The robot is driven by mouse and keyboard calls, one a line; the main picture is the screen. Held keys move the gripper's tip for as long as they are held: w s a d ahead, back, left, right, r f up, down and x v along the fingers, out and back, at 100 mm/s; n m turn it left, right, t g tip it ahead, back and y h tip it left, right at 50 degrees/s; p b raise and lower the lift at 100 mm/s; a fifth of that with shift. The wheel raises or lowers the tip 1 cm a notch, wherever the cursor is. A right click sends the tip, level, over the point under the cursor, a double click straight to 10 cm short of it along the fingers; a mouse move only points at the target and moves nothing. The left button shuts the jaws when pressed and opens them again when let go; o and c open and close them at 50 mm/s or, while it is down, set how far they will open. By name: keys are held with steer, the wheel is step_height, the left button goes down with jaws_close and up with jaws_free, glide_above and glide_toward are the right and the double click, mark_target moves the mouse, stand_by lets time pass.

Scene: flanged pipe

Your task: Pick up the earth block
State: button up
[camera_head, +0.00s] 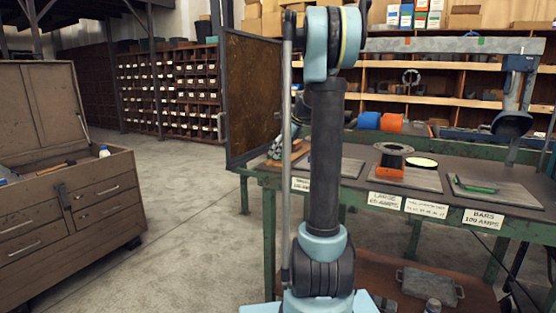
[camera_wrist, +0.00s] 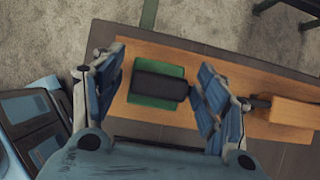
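In the wrist view a green block with a black bar-shaped top (camera_wrist: 160,85) lies on a wooden board (camera_wrist: 225,75); I take it to be the earth block, though no label shows. My gripper (camera_wrist: 160,60) is open above it, one finger on each side. The left finger is close to the block's left edge and the right finger close to the black part's right end. I cannot tell whether either touches. Nothing is held. In the head view my arm hides much of the bench's left part, and I cannot make out the block there.
A wooden-bodied tool (camera_wrist: 290,110) lies right of the right finger. The green bench (camera_head: 415,185) carries a flanged pipe piece (camera_head: 393,160), a plate with a green item (camera_head: 478,188) and label cards. A dark upright panel (camera_head: 253,95) stands at its left end. Floor (camera_head: 185,190) lies clear left.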

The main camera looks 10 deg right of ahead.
steer(key=c, duration=0.8)
steer(key=shift+r, duration=0.1)
